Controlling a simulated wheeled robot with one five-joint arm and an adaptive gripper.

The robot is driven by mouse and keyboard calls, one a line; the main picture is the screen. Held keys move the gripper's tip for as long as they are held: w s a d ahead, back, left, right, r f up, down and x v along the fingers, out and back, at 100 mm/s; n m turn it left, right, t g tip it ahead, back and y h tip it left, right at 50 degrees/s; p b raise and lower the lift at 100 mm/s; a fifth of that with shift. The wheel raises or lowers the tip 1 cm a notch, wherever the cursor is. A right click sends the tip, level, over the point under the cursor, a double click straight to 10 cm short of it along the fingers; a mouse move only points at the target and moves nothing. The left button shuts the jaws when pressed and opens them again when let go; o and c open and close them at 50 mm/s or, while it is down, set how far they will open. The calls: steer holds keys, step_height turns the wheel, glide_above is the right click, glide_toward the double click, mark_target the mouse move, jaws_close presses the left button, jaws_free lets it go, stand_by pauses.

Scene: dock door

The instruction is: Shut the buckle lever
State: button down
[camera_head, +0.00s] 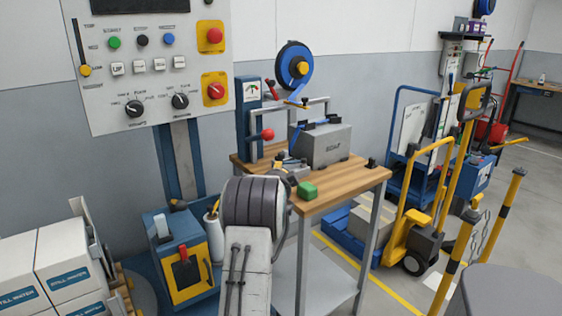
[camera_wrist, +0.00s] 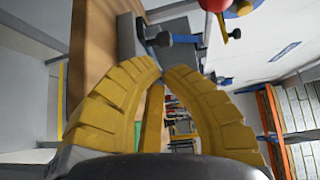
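A grey case (camera_head: 325,145) stands on the wooden bench (camera_head: 345,182), with black fittings on top and a blue strap (camera_head: 297,125) running down to it. I cannot make out for sure which part is the buckle lever, or whether it is up or down. In the wrist view, a blue bar with black ends (camera_wrist: 184,39) lies just beyond my fingertips, beside the case (camera_wrist: 128,38). My gripper (camera_wrist: 165,69) has its yellow fingers curved together, the tips nearly meeting with nothing visible held. In the head view my arm hides most of it, in front of the case.
A red-knobbed lever (camera_head: 267,134) sticks out from a blue gauge box (camera_head: 249,118) left of the case. A blue reel (camera_head: 293,60) stands above. A yellow-fronted box (camera_head: 188,268) stands at lower left.

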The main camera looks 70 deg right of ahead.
mark_target(281, 159)
steer(key=shift+p+x, duration=0.5)
steer(key=shift+x, duration=3.45)
steer(key=shift+f+b, duration=0.1)
steer(key=shift+b, duration=0.3)
